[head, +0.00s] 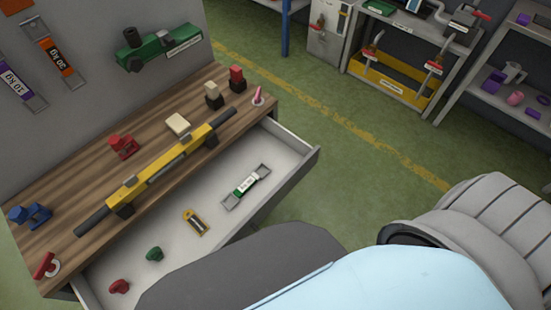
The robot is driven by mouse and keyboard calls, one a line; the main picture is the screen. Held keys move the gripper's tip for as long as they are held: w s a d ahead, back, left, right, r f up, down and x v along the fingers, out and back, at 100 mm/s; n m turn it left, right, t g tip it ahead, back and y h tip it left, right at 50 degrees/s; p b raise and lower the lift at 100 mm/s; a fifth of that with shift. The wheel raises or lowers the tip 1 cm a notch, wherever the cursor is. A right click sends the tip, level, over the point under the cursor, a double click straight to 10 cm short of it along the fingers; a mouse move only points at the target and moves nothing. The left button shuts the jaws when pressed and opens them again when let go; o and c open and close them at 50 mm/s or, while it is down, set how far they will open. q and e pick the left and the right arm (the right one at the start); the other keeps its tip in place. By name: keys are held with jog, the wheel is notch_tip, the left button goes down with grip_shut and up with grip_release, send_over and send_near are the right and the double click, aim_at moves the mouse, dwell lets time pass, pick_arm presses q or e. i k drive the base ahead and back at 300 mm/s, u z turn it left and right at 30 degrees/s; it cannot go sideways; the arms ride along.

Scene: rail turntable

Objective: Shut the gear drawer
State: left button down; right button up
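The gear drawer (275,152) is pulled out from under the wooden workbench top (82,168) in the head view. Its pale interior is exposed, and its right side wall and part of its dark front panel show. Inside lie a green and grey tool with a white label (246,186), a yellow and dark piece (196,222), a small green part (154,254) and a small red part (119,286). My own body hides the near part of the drawer front. Neither of my grippers is in view.
A yellow bar with dark ends (165,165) lies along the bench top among red, blue and cream parts. Open green floor (345,165) lies right of the drawer. A cabinet with a yellow frame (390,88) and a grey shelf unit (490,100) stand farther back.

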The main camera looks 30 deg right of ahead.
aim_at(289, 157)
jog(key=z, duration=0.4)
jog(key=k, duration=1)
jog(key=u, duration=0.75)
jog(key=i, duration=0.65)
jog(key=z, duration=0.35)
